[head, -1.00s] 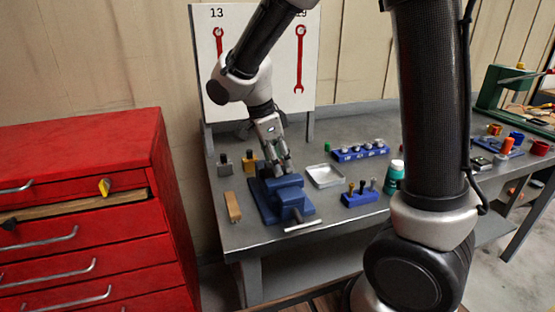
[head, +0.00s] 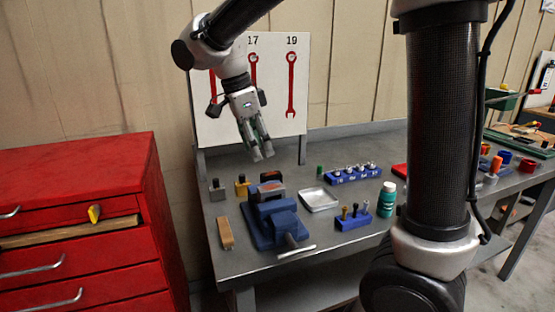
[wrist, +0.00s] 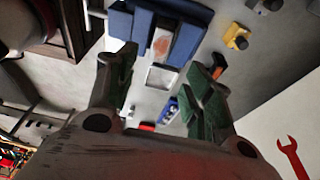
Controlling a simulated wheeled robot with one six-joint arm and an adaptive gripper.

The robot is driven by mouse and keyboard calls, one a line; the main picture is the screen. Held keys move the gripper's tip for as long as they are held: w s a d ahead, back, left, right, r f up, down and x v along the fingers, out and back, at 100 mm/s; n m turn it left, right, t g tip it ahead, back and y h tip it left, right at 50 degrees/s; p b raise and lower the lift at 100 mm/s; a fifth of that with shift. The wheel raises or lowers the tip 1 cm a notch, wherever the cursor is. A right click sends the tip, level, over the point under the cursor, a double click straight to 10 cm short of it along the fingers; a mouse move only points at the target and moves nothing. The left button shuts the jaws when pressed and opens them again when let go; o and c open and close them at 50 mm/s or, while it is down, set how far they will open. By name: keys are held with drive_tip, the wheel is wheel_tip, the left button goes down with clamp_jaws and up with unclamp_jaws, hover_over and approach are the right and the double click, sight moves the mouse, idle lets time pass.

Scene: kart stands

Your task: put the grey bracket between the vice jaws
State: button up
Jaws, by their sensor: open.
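The blue vice (head: 283,226) stands on the grey bench, left of the white tray. A grey piece with a rusty patch, which looks like the bracket (head: 271,193), sits at the vice's jaws. In the wrist view this bracket (wrist: 162,44) shows between the blue jaws of the vice (wrist: 188,40); whether it touches both jaws is unclear. My gripper (head: 262,154) is above and behind the vice, clear of it. Its fingers are apart in the wrist view (wrist: 160,80), with nothing held between them.
A grey block (head: 217,190), a yellow block (head: 242,186) and a black-and-orange item (head: 270,176) stand behind the vice. A wooden block (head: 226,232) lies left. The white tray (head: 320,199), blue holders (head: 353,218) and green bottle (head: 387,199) are right. A red cabinet (head: 70,190) adjoins.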

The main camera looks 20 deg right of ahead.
drive_tip(key=s+d+n+t+y, duration=0.3)
drive_tip(key=s+d+n+t, duration=0.1)
drive_tip(key=s+d+n, duration=1.4)
drive_tip(key=shift+s, duration=0.5)
